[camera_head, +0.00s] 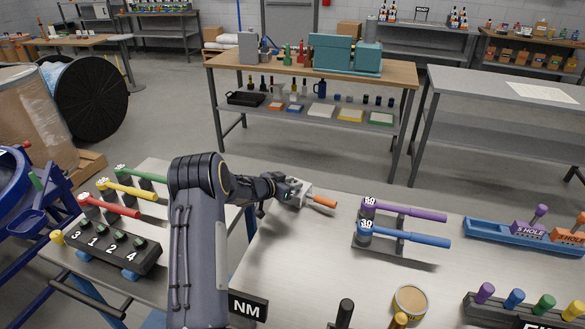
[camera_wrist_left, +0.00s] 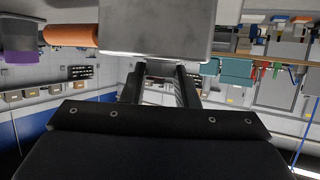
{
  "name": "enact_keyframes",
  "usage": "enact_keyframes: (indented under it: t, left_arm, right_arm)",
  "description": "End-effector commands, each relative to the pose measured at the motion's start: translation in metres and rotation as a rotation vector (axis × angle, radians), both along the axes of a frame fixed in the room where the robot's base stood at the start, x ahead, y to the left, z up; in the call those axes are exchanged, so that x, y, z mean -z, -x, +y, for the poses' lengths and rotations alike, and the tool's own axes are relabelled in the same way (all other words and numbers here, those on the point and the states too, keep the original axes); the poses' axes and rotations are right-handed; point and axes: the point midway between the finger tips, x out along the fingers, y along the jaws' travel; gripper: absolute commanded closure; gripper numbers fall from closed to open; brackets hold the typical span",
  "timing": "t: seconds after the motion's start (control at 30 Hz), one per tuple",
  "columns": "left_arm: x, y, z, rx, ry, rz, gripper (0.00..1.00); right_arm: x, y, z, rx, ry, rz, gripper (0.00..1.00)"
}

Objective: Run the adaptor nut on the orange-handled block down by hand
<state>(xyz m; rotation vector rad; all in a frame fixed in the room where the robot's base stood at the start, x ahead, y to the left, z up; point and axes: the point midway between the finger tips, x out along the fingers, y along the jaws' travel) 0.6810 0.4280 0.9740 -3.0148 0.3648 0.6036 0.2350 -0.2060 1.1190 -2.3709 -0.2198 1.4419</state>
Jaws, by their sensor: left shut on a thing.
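The orange-handled block, a light grey block (camera_head: 303,190) with an orange handle (camera_head: 324,202), is at the back left edge of the main table. In the left wrist view the block (camera_wrist_left: 156,28) fills the top middle, its orange handle (camera_wrist_left: 70,36) pointing left. My left gripper (camera_head: 288,188) reaches it from the left. In the wrist view its two fingers (camera_wrist_left: 160,72) are close together and run up to the block's edge, where the block hides their tips. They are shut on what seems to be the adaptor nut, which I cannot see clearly. My right gripper is out of view.
A rack with purple and blue handled tools (camera_head: 405,228) stands right of the block. A tin (camera_head: 410,301) is near the front. A blue tray (camera_head: 505,236) lies at the right. A numbered black box (camera_head: 104,246) stands left. The table's middle is clear.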

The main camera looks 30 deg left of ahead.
Motion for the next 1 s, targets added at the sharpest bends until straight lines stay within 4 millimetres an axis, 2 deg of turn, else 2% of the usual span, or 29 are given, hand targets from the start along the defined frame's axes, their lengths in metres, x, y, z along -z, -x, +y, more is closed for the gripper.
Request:
enact_keyframes:
  t: [0.03,0.23,0.53,0.97,1.0]
  left_arm:
    - [-0.006,-0.001,0.001,0.026,-0.001,-0.001,0.96]
    - [-0.003,-0.002,0.003,0.124,-0.002,-0.004,0.96]
    - [-0.002,-0.002,0.003,0.206,-0.001,-0.006,0.96]
    - [-0.002,-0.003,0.003,0.215,0.0,-0.007,0.96]
    - [-0.002,-0.003,0.003,0.215,0.0,-0.007,0.72]
  right_arm:
    - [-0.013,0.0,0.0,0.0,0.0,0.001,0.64]
    - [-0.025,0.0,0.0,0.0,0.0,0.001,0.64]
    - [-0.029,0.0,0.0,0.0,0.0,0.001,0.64]
    - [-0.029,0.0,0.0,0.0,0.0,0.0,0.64]
    - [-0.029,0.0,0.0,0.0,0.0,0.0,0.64]
